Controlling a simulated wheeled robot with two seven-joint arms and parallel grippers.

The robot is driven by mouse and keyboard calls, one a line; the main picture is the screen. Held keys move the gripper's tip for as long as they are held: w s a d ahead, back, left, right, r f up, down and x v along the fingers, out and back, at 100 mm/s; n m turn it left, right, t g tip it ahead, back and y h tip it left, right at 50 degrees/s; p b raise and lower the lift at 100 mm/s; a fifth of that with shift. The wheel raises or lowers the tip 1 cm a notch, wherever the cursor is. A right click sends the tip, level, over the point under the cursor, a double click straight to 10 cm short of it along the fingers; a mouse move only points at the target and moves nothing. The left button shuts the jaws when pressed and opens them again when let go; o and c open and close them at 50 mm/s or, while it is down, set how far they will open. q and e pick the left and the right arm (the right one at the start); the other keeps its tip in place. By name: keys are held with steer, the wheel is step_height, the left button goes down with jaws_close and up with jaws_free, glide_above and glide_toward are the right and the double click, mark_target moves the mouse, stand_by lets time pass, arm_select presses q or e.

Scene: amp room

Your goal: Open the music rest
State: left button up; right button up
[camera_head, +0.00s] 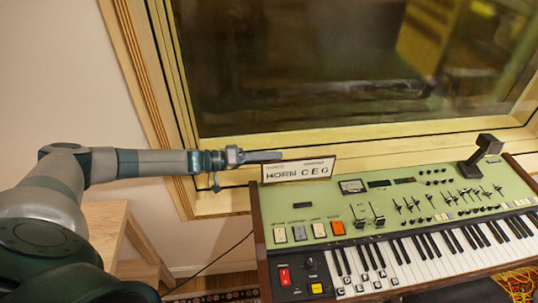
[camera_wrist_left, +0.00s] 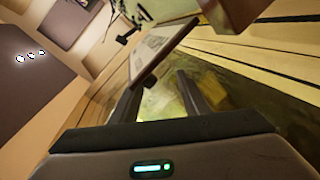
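A pale upright panel reading "HORN C E G" (camera_head: 300,171) stands at the back left edge of the green keyboard instrument (camera_head: 375,195); it looks like the music rest, though I cannot be sure. My left gripper (camera_head: 265,156) is at the panel's upper left edge. In the left wrist view the gripper (camera_wrist_left: 160,95) is open, its two dark fingers spread apart. A pale panel with a dark edge (camera_wrist_left: 160,45) shows just beyond the fingertips. I cannot tell whether a finger touches it. My right gripper is not in view.
A wood-framed window (camera_head: 350,60) rises close behind the instrument. A black angled fixture (camera_head: 481,155) stands at its back right. A wooden stool or table (camera_head: 108,225) is at the left, below my left arm. Sliders, buttons and keys (camera_head: 440,255) lie in front of the panel.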

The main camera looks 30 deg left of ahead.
arm_select(q)
steer(key=shift+s+f, duration=0.15)
steer(key=shift+f, duration=0.2)
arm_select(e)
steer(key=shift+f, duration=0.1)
